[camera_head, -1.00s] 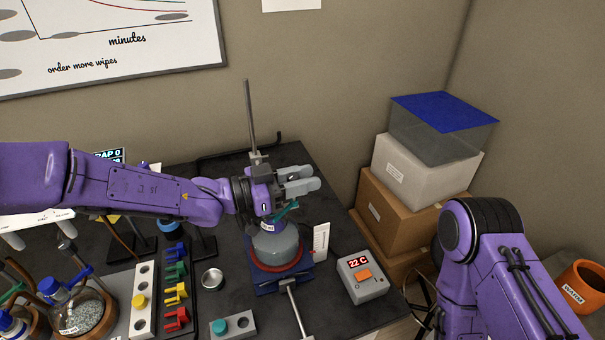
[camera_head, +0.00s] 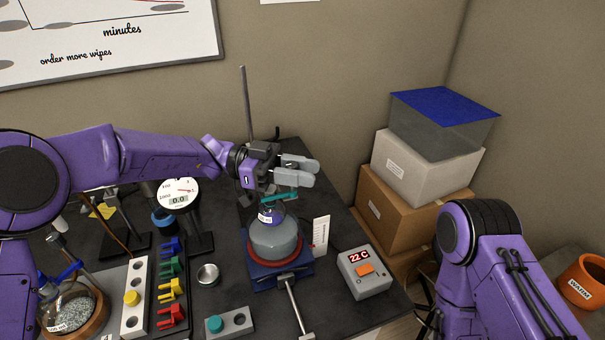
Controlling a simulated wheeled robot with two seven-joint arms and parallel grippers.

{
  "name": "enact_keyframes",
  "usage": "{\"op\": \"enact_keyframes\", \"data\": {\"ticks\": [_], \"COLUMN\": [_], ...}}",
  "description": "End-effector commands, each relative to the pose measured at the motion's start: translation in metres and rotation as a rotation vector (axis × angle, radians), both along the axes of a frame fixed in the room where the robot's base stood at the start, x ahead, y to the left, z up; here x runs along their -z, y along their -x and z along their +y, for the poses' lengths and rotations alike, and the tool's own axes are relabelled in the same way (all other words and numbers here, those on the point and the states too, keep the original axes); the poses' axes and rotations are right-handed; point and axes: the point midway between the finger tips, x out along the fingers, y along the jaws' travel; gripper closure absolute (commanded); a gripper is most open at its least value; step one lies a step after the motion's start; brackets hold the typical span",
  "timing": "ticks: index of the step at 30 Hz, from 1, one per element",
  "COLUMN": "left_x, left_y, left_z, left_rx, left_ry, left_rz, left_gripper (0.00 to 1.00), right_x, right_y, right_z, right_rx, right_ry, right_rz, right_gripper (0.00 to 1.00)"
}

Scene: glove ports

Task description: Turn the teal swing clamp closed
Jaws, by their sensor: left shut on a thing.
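The teal swing clamp (camera_head: 280,197) shows as a narrow teal bar, nearly level, just above the neck of a round grey flask (camera_head: 274,238). My left gripper (camera_head: 298,171) comes in from the left, with its grey fingers above the bar and beside the upright rod (camera_head: 247,105). It is shut on the clamp, but the fingers and wrist hide the held part and the clamp's pivot. My right arm stands folded at the right; its gripper is out of view.
The flask sits in a red ring on a blue base (camera_head: 263,283). A white temperature box (camera_head: 368,284) stands to its right, and a rack of coloured clips (camera_head: 173,290) to its left. Stacked boxes (camera_head: 422,165) stand off the table's right side.

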Motion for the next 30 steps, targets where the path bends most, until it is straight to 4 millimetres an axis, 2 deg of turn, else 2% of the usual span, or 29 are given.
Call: {"op": "enact_keyframes", "data": {"ticks": [13, 14, 15, 24, 26, 30], "left_x": [-0.006, -0.006, -0.006, -0.002, 0.000, 0.003], "left_y": [-0.001, -0.001, -0.001, -0.001, -0.003, -0.012], "left_z": [0.001, 0.001, 0.000, 0.003, 0.009, 0.036], "left_rx": [0.005, 0.004, 0.004, 0.005, 0.004, 0.002], "left_ry": [0.010, 0.010, 0.010, 0.005, 0.004, 0.006], "left_rz": [-0.003, -0.003, -0.003, -0.003, -0.004, -0.004], "left_gripper": [0.99, 0.59, 0.48, 0.48, 0.48, 0.48], "right_x": [0.000, 0.000, 0.000, 0.003, 0.007, 0.023], "right_y": [0.000, 0.000, 0.000, 0.000, 0.000, 0.000], "right_z": [0.000, 0.000, 0.000, 0.000, 0.000, 0.000], "right_rx": [0.000, 0.000, 0.000, 0.000, 0.000, 0.000], "right_ry": [0.000, 0.000, 0.000, 0.000, 0.000, 0.000], "right_rz": [0.000, 0.000, 0.000, 0.000, 0.000, 0.000], "right_gripper": [0.03, 0.03, 0.03, 0.03, 0.03, 0.03]}}
